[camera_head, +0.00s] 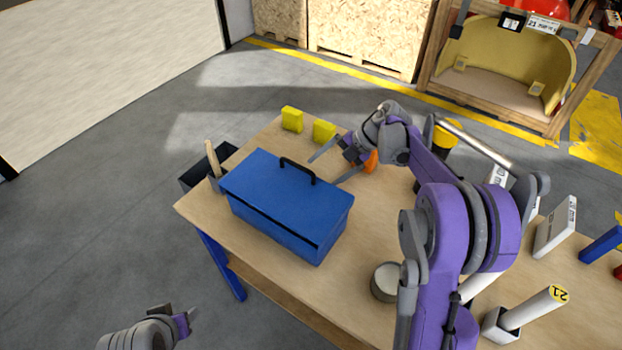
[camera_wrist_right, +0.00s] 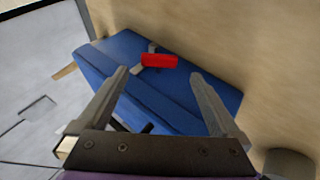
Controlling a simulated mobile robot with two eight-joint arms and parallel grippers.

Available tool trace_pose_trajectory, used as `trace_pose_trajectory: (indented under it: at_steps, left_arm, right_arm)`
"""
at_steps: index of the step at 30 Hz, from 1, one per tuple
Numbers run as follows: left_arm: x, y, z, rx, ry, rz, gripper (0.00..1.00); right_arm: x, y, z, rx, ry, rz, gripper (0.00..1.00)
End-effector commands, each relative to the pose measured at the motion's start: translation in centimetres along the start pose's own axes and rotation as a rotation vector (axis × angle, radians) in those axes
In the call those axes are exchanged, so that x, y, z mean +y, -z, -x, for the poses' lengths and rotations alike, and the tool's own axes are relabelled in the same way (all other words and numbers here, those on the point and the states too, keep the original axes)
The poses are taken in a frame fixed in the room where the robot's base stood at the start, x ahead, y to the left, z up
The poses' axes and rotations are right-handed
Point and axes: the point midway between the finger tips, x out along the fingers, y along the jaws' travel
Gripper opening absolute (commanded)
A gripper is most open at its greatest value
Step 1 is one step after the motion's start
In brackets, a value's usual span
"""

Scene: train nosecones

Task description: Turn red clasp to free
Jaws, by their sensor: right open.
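A blue toolbox (camera_head: 282,210) with a dark handle (camera_head: 298,168) stands on the wooden table. The red clasp (camera_wrist_right: 159,61) shows in the right wrist view on a face of the toolbox, beside a small grey metal part. In the head view the clasp is hidden. My right gripper (camera_head: 336,164) is open and empty at the toolbox's far right side. In the right wrist view the red clasp appears between the tips of my right gripper (camera_wrist_right: 160,73), apart from both fingers. My left gripper (camera_head: 187,322) is low at the bottom left, off the table; its jaw opening is unclear.
Two yellow blocks (camera_head: 292,119) sit at the table's far edge. An orange object (camera_head: 366,162) is behind my right gripper. A round metal container (camera_head: 385,282) stands right of the toolbox.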

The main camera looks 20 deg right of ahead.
Motion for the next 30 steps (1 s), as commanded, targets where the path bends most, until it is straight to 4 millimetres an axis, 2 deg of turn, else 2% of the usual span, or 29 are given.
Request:
trace_pose_trajectory:
  at_steps: [3, 9, 15, 22, 23, 30]
  left_arm:
    - [0.0, 0.3, 0.2, 0.003, 0.0, 0.0, 0.5]
    - [0.0, 0.6, 0.4, 0.006, 0.0, 0.0, 0.5]
    - [0.0, 0.7, 0.5, 0.007, 0.0, 0.0, 0.5]
    - [0.0, 0.6, 0.5, 0.006, 0.0, 0.0, 0.5]
    - [0.0, 0.6, 0.5, 0.006, 0.0, 0.0, 0.5]
    - [0.0, 0.6, 0.5, 0.006, 0.0, 0.0, 0.5]
  right_arm:
    - [0.2, 0.0, -2.4, 0.0, -0.001, 0.003, 1.0]
    - [0.2, 0.0, -5.2, -0.001, -0.002, 0.002, 1.0]
    - [0.1, 0.0, -6.3, -0.001, -0.002, 0.001, 1.0]
    - [0.1, 0.0, -6.4, -0.002, -0.003, 0.001, 1.0]
    - [0.1, 0.0, -6.4, -0.002, -0.003, 0.001, 0.96]
    - [0.1, 0.0, -6.4, -0.002, -0.003, 0.001, 0.53]
